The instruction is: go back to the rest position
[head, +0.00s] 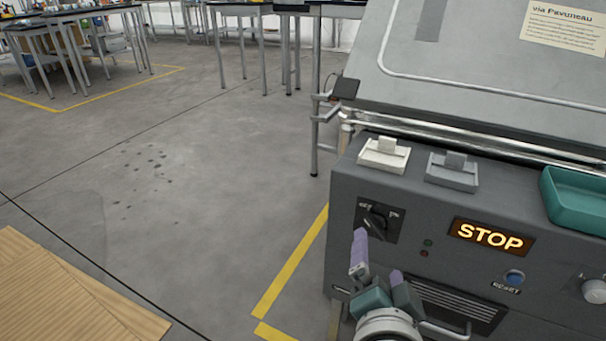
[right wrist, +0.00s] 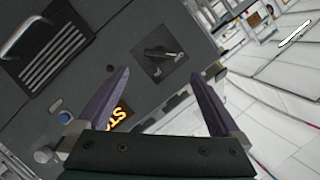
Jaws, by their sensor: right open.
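My right gripper (head: 378,270) is in front of the grey machine's front panel (head: 440,210), below a black rotary switch (head: 378,220). Its purple fingers are apart with nothing between them. In the right wrist view the open fingers (right wrist: 168,95) point toward the panel. The rotary switch (right wrist: 162,55) shows beyond the fingertips, apart from them as far as I can tell. A lit sign (head: 490,236) on the panel reads STOP. My left gripper is in neither view.
A blue reset button (head: 514,277) and a pale knob (head: 594,291) sit on the panel. Two small blocks (head: 385,154) (head: 452,170) and a teal tray (head: 575,200) are on the ledge. A wooden surface (head: 60,295) is at lower left. Open floor (head: 180,190) lies between.

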